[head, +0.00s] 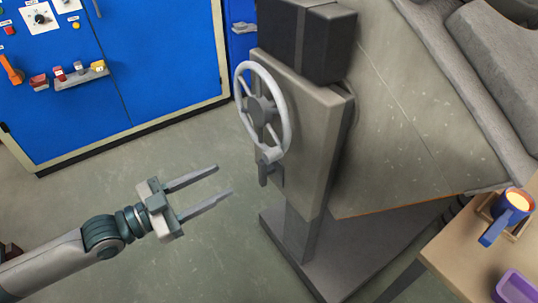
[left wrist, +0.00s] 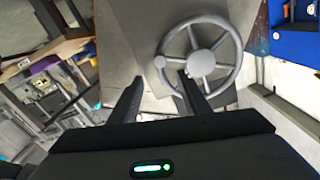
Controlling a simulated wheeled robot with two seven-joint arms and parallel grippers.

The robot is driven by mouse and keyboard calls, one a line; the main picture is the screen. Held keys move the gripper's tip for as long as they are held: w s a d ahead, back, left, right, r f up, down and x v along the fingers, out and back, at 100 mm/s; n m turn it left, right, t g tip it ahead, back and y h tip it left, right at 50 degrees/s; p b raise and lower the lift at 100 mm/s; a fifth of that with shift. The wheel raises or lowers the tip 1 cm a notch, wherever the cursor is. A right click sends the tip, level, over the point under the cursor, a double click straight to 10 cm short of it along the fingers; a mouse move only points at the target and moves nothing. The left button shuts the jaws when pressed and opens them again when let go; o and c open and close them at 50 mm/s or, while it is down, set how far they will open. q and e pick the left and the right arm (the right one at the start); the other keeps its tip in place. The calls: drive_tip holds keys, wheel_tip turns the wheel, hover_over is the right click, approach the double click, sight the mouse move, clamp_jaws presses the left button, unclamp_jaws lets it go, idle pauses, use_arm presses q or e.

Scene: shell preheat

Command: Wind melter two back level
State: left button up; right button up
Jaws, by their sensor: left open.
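The melter (head: 420,110) is a large grey body at the right of the head view, tilted on its stand (head: 305,235). I cannot read a number on it. Its pale spoked handwheel (head: 260,110) is on the left face of the support post; the wheel also shows in the left wrist view (left wrist: 202,62). A small dark handle (head: 268,172) hangs just below the wheel. My left gripper (head: 224,180) is open and empty, left of and below the wheel, apart from it. Its fingers (left wrist: 160,77) point toward the post and wheel in the wrist view. My right gripper is not in view.
A blue cabinet (head: 150,80) with buttons and a small shelf of coloured items (head: 80,77) stands at the back left. The floor around my gripper is clear.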

sight(265, 158)
use_arm(q)
drive_tip(key=p+x, duration=0.2)
drive_tip(key=x, duration=1.2)
drive_tip(key=shift+w, duration=0.1)
drive_tip(key=shift+w+d, duration=0.2)
drive_tip(key=shift+d, duration=0.15)
drive_tip(key=shift+f, duration=0.1)
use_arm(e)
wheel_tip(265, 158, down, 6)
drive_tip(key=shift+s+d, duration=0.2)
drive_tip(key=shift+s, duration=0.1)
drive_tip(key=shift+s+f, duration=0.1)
use_arm(q)
drive_tip(key=shift+c, duration=0.6)
clamp_jaws()
drive_tip(key=shift+d, duration=0.1)
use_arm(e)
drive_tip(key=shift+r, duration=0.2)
